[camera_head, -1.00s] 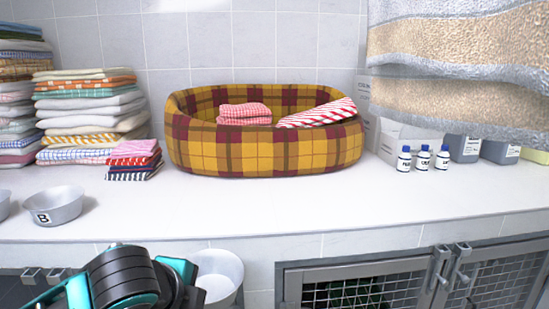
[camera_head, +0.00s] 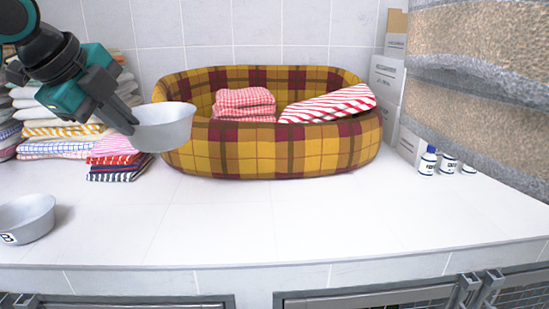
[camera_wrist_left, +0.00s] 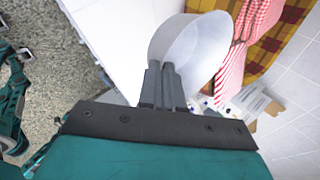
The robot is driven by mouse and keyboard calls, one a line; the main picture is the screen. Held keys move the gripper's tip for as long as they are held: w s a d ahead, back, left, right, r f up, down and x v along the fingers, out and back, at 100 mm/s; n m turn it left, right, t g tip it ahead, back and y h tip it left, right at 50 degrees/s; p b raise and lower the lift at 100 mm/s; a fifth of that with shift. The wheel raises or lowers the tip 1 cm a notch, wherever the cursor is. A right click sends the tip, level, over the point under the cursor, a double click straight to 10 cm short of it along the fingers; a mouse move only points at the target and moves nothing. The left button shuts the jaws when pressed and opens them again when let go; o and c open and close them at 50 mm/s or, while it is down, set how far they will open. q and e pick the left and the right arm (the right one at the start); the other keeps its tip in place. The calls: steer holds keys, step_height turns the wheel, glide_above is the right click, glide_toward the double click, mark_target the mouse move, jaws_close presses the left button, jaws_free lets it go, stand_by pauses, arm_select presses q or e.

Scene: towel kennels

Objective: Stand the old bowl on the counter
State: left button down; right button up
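My left gripper (camera_head: 131,128) is shut on the rim of a plain grey-white bowl (camera_head: 166,128), at the bowl's left side. The bowl is roughly upright and held above the white counter (camera_head: 230,220), in front of the left end of the plaid pet bed. In the left wrist view the bowl (camera_wrist_left: 192,50) shows beyond my left gripper (camera_wrist_left: 163,85), its rim between the fingers. Another grey bowl (camera_head: 28,219), marked with a letter on a white label, stands on the counter at the left. My right gripper is not in view.
The yellow and maroon plaid bed (camera_head: 270,150) holds folded red-checked cloths (camera_head: 244,103) and a striped towel (camera_head: 330,104). Towel stacks (camera_head: 60,135) stand at the left. The counter's front middle is clear.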

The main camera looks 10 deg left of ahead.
arm_select(q)
steer(key=shift+w, duration=0.4)
steer(key=shift+s+f+b, duration=0.2)
steer(key=shift+f+b, duration=0.45)
steer(key=shift+f, duration=9.35)
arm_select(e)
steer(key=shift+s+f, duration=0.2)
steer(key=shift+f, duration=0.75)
arm_select(q)
steer(key=c, duration=1.3)
jaws_free()
steer(key=shift+f, duration=0.1)
